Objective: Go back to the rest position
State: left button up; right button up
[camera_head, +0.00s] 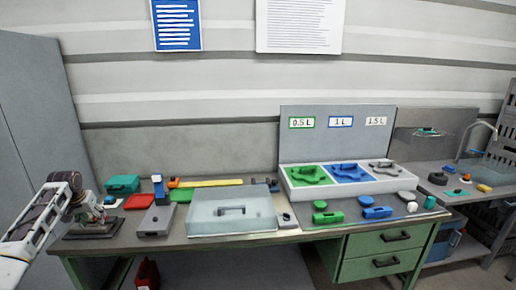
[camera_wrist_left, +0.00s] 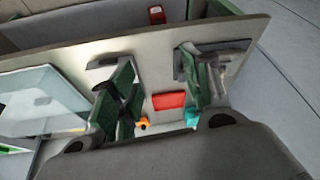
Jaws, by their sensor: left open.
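My left arm enters the head view from the left edge, and its gripper (camera_head: 77,190) is over the left end of the workbench (camera_head: 232,243). In the left wrist view the two fingers of the left gripper (camera_wrist_left: 160,68) stand well apart, with nothing held between them. A flat red piece (camera_wrist_left: 168,101) shows beyond the gap; a red piece (camera_head: 139,202) lies on the bench in the head view. My right gripper is in neither view.
A clear-lidded case (camera_head: 232,213) lies mid-bench. A white tray (camera_head: 405,183) with green, blue and grey sections stands at the right, under volume labels. Green (camera_head: 328,218) and blue (camera_head: 377,212) pieces lie before it. A grey cabinet (camera_head: 40,110) stands far left.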

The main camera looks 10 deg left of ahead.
pick_arm(q)
jog(key=s+d+f+m+g+b, duration=0.15)
jog(key=s+d+f, duration=0.35)
jog(key=f, duration=1.2)
jog(key=s+d+f+m+b, duration=0.15)
jog(key=s+d+f, duration=0.35)
jog(key=f, duration=1.2)
jog(key=s+d+f+b, duration=0.2)
jog(key=s+d+f, duration=0.3)
jog(key=f, duration=1.1)
jog(key=s+d+f+m+b, duration=0.1)
jog(key=s+d+f, duration=0.8)
jog(key=s, duration=0.4)
jog(key=s+d+f+m+h+b, duration=0.1)
jog(key=s+d+f+m+b, duration=0.1)
jog(key=s+d+f, duration=0.7)
jog(key=s+d+f+m+g+b, duration=0.1)
jog(key=s+d+f, duration=0.8)
jog(key=s, duration=1)
jog(key=shift+d+f+h, duration=0.35)
jog(key=shift+d+h, duration=0.05)
jog(key=shift+d, duration=0.8)
jog(key=shift+c, duration=0.2)
